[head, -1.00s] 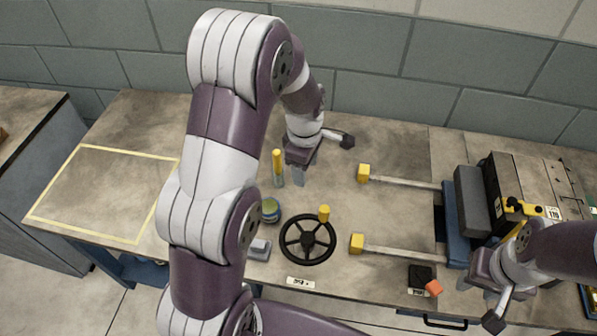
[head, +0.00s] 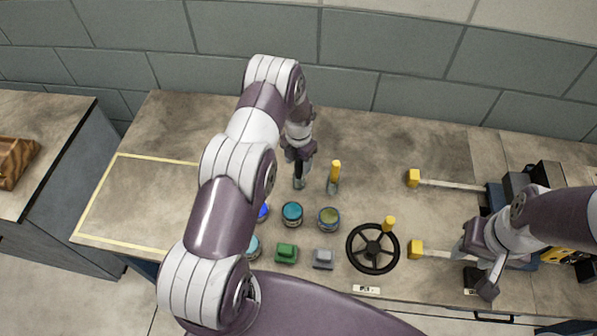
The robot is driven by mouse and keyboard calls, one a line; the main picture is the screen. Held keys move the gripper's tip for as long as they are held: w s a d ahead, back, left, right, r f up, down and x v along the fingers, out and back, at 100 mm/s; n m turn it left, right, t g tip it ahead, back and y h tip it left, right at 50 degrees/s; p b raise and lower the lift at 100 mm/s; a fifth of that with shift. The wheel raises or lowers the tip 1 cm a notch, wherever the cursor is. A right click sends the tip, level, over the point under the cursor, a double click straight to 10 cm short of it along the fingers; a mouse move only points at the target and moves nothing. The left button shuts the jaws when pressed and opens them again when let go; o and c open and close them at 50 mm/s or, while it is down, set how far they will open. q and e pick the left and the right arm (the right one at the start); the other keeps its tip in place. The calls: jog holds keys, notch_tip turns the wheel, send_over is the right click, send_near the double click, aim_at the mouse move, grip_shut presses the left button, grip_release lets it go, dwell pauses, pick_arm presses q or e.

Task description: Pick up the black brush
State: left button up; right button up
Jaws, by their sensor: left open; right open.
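My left gripper (head: 299,184) is open, pointing down above the middle of the bench, left of an upright yellow-handled tool (head: 335,176). A narrow dark upright shape shows at this gripper; I cannot tell whether it is the black brush or part of my wrist. No other black brush can be made out, and my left arm hides part of the bench. My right gripper (head: 463,252) is open at the right, by the end of the lower yellow-tipped bar (head: 414,249), with its fingers partly hidden.
Several round tins, including a teal one (head: 292,214) and an olive-topped one (head: 329,219), stand in front of my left gripper. A green block (head: 286,253), a grey block (head: 323,259) and a black handwheel (head: 373,248) lie nearer. The yellow-outlined area (head: 140,205) looks clear.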

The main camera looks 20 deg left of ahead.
pick_arm(q)
notch_tip(320, 180, down, 2)
jog(key=shift+w+f, duration=0.1)
grip_shut()
